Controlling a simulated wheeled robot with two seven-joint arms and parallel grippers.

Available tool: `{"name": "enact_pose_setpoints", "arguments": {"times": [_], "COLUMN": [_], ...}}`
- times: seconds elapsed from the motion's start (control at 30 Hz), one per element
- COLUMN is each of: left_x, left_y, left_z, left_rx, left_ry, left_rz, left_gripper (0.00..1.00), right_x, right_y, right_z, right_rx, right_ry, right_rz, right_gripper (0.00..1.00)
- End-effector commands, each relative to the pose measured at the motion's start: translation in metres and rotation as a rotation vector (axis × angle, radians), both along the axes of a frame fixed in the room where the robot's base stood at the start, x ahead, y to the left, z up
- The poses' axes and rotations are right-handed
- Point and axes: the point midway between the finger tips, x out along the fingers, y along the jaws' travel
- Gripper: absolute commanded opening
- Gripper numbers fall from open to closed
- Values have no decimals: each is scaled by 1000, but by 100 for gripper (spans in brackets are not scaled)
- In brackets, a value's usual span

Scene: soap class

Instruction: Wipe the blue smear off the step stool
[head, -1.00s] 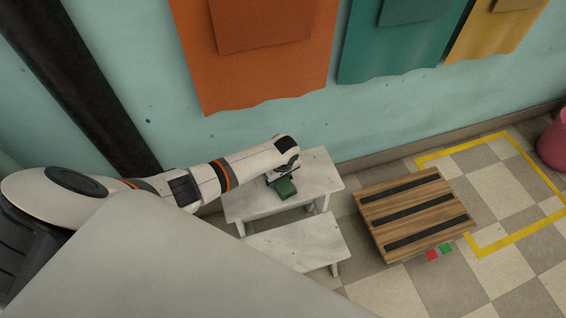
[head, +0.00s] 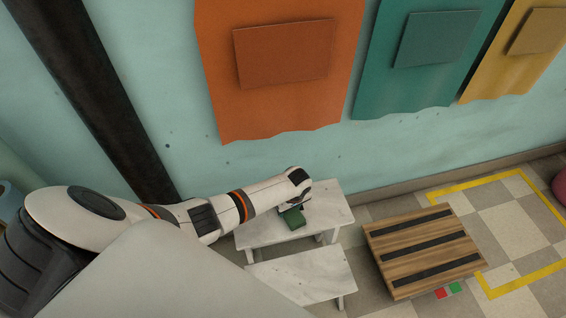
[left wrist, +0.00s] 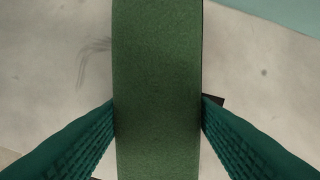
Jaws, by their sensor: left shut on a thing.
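The white two-step stool (head: 330,205) stands by the wall, with its lower step (head: 305,276) nearer to me. My left gripper (head: 300,204) is over the upper step, shut on a green block like a sponge (head: 292,219). In the left wrist view the green block (left wrist: 157,80) lies between the two teal fingers and hides the middle of the surface. A faint grey streaky mark (left wrist: 93,62) shows on the pale surface left of the block. I cannot make out a clearly blue smear. Whether the block touches the step is unclear. My right gripper is not in view.
A wooden slatted platform with dark strips (head: 425,251) stands right of the stool, with a red block (head: 441,293) and a green block (head: 455,287) at its front edge. Yellow tape (head: 520,284) marks the floor. Coloured panels hang on the wall.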

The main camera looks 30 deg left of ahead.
Motion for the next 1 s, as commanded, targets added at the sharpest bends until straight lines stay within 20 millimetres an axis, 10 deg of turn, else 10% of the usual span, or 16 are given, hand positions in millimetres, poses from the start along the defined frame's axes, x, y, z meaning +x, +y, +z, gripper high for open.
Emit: {"name": "enact_pose_setpoints", "arguments": {"times": [1.0], "left_x": [33], "left_y": [-28], "left_z": [0], "left_rx": [0], "left_ry": [-2], "left_rz": [0], "left_gripper": [30], "right_x": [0], "right_y": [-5], "right_z": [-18], "right_rx": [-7], "right_ry": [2], "right_rz": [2], "right_gripper": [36]}}
